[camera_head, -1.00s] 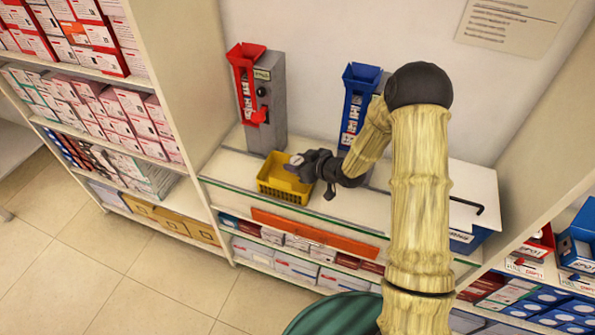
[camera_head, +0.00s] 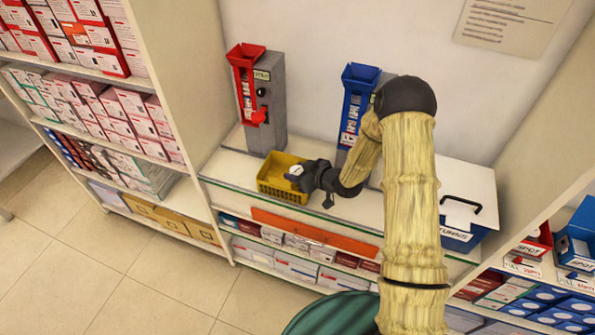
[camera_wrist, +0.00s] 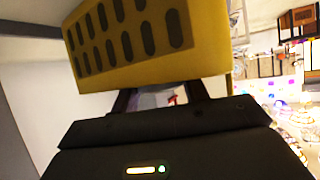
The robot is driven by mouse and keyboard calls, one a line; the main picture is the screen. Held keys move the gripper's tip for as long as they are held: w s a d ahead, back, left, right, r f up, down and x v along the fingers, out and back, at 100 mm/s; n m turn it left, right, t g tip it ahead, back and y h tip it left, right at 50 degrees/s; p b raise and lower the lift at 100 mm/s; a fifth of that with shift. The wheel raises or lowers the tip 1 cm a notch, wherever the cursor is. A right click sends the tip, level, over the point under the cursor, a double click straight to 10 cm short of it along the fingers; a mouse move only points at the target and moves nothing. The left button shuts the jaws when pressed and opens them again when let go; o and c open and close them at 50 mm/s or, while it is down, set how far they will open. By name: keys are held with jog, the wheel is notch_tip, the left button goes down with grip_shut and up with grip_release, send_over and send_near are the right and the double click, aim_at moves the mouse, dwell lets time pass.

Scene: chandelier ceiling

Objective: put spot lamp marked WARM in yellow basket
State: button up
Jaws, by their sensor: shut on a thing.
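The yellow basket (camera_head: 268,189) stands on the glass-edged counter; in the wrist view its slotted wall (camera_wrist: 205,58) fills the upper middle. My gripper (camera_head: 301,178) is at the basket's right side, at rim height or a little above. It is shut on a small white-faced lamp (camera_head: 296,170), which appears over the right part of the basket. In the wrist view the lamp (camera_wrist: 158,97) shows as a pale piece with a red mark between my fingers (camera_wrist: 160,100), partly hidden by the basket wall. The lettering on it is too small to read.
A grey dispenser with a red chute (camera_head: 247,85) stands behind the basket, and another with a blue chute (camera_head: 353,105) behind my arm. A blue box with a white lid (camera_head: 465,235) sits at the counter's right. Stocked shelves (camera_head: 110,100) are on the left.

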jog(key=shift+a+f, duration=0.1)
jog(key=shift+f, duration=0.35)
jog(key=shift+f+b, duration=0.15)
jog(key=shift+b, duration=0.25)
jog(key=o, duration=1)
jog(key=shift+r+p, duration=0.8)
jog(key=shift+r, duration=0.1)
jog(key=b+v, duration=0.2)
jog(key=v, duration=0.9)
jog(key=shift+s+d, duration=0.25)
jog(key=shift+d, duration=0.15)
